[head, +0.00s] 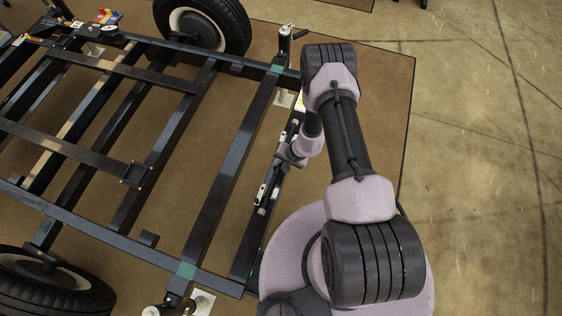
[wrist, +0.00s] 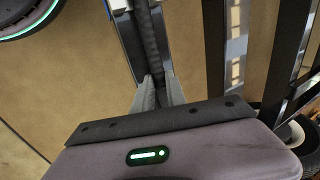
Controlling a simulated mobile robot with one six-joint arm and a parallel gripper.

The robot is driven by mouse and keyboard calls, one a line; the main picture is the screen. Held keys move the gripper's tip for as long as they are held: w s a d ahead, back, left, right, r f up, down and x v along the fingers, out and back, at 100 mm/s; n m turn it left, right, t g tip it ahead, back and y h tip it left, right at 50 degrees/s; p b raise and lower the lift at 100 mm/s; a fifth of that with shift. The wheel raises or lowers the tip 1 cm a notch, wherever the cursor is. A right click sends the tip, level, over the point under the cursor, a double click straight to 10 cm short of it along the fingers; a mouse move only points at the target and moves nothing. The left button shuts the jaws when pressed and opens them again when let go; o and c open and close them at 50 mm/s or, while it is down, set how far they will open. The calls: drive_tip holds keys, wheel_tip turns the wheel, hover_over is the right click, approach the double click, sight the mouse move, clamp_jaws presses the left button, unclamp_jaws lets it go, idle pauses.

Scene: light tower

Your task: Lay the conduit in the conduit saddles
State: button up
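In the wrist view the conduit (wrist: 149,40) is a dark, ribbed length running from the top edge down between my fingers. My gripper (wrist: 158,78) has a grey finger against each side of it and appears shut on it. The conduit lies over or just above a dark frame rail (wrist: 130,38); I cannot tell whether it touches. A pale fitting (wrist: 118,4), possibly a saddle, shows at the top edge beside the conduit. In the head view my gripper (head: 284,158) is low beside the frame's right rail, near small white fittings (head: 262,193); the conduit is hard to make out there.
The dark trailer frame (head: 222,165) has crossbars and wheels (head: 205,25) at its far and near sides. A jack post with a handle (head: 285,42) stands at the frame's far right corner. The concrete floor to the right (head: 480,150) is clear.

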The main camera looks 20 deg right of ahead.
drive_tip(key=o, duration=0.4)
drive_tip(key=shift+o, duration=0.2)
drive_tip(key=shift+s, duration=0.1)
drive_tip(key=p+v, duration=0.7)
drive_tip(key=v, duration=1)
drive_tip(key=shift+r, duration=0.3)
